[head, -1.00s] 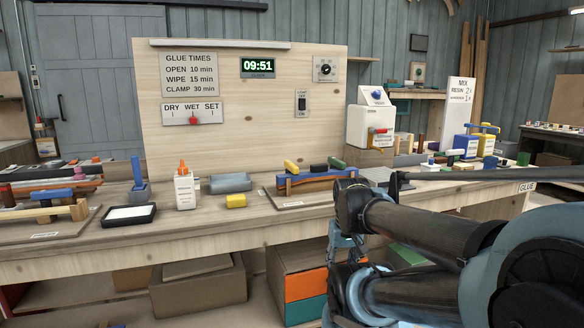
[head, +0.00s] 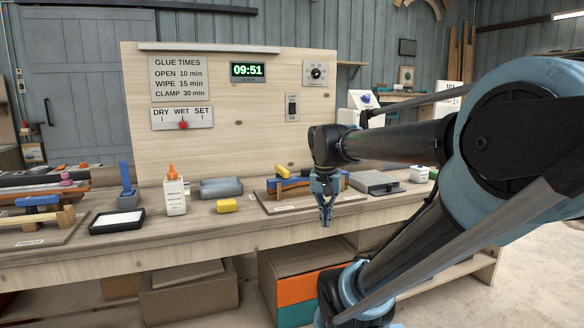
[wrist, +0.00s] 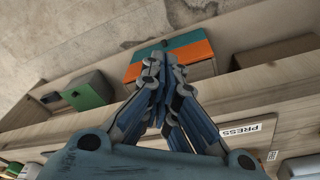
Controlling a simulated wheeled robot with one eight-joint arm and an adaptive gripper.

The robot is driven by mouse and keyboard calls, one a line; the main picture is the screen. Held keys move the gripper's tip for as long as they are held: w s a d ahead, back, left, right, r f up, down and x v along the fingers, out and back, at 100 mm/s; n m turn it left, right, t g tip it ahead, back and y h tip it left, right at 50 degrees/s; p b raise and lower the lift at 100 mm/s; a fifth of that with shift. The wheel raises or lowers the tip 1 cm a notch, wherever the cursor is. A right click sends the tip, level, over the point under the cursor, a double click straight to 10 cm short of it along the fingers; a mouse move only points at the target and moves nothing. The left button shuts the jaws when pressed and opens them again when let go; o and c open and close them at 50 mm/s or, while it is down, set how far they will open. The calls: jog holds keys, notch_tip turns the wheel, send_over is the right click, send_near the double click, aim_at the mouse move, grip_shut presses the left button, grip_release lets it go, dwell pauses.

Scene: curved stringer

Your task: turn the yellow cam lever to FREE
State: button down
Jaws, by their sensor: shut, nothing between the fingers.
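The yellow cam lever (head: 283,171) shows in the head view on top of a blue curved piece (head: 290,184), which sits on a wooden board on the bench. My gripper (head: 326,222) hangs pointing down in front of the right part of this fixture, right of and below the yellow lever in the picture. It is shut and empty. The wrist view also shows my gripper (wrist: 162,62), with the fingers together and the floor and bench beyond. My arm hides part of the fixture. The yellow lever cannot be made out in the wrist view, and no FREE mark is readable.
An upright panel (head: 220,120) rises behind. Orange and green drawers (head: 297,290) are below.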

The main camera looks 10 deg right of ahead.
jog(key=w+a+r+m+h, duration=0.1)
jog(key=w+a+r+m, duration=0.15)
jog(key=w+r, duration=0.4)
jog(key=w+a+r+m, duration=0.2)
jog(key=w+r+m, duration=0.1)
jog(key=w+r, duration=0.35)
notch_tip(320, 180, up, 6)
jog(key=m+h, duration=0.2)
jog(key=m, duration=0.3)
send_over(282, 171)
jog(key=shift+w+d+f+g, duration=0.15)
jog(key=shift+w+d+g, duration=0.15)
jog(key=shift+w+d, duration=0.15)
jog(key=shift+x, duration=5.05)
jog(key=shift+m, duration=0.25)
jog(key=shift+s, duration=0.1)
